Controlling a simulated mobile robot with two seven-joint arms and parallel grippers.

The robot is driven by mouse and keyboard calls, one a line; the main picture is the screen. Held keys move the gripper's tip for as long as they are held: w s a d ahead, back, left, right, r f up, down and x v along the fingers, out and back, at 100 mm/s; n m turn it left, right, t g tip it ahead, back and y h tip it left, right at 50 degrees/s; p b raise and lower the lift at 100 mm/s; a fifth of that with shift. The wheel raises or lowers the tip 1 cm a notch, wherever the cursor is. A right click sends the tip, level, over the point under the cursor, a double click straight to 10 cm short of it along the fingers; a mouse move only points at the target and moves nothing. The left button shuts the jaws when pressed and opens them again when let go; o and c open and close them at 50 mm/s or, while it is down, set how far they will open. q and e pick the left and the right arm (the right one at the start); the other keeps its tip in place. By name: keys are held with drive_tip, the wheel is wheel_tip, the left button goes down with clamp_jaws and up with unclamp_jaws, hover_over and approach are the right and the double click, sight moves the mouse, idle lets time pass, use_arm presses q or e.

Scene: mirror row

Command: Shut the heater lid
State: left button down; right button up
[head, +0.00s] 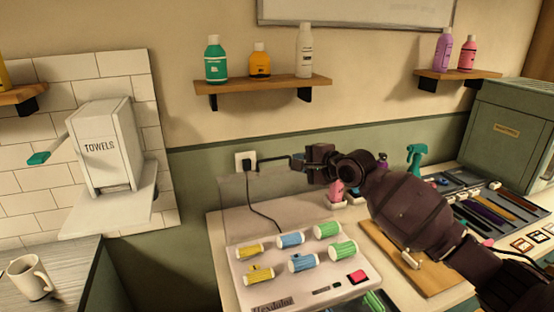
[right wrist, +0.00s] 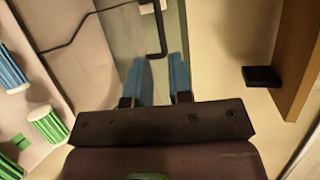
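The heater (head: 300,283) is a pale box on the counter in the head view, with yellow, blue and green rollers in two rows and a red button on top. Its clear lid (head: 235,205) stands raised at the back edge. A thin black bent bar (head: 272,160) is at the lid's top and shows in the right wrist view (right wrist: 155,25). My right gripper (head: 300,163) is at the bar's right end. Its blue fingers (right wrist: 163,62) are apart, with the bar's end close to the left finger; contact is unclear. My left gripper is not in view.
A wall outlet (head: 246,160) with a black plug is behind the lid. A shelf (head: 262,84) with bottles hangs above. A wooden board (head: 385,250), a green spray bottle (head: 416,160) and a tool tray (head: 480,212) are at right. A towel dispenser (head: 103,150) is at left.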

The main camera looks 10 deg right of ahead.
sight(278, 159)
drive_tip(key=b+x, duration=0.1)
drive_tip(key=x, duration=0.7)
drive_tip(key=shift+w+a+f+b, duration=0.1)
drive_tip(key=shift+w+b, duration=0.05)
drive_tip(key=shift+b, duration=0.15)
drive_tip(key=shift+w+a, duration=0.2)
drive_tip(key=shift+w, duration=0.05)
clamp_jaws()
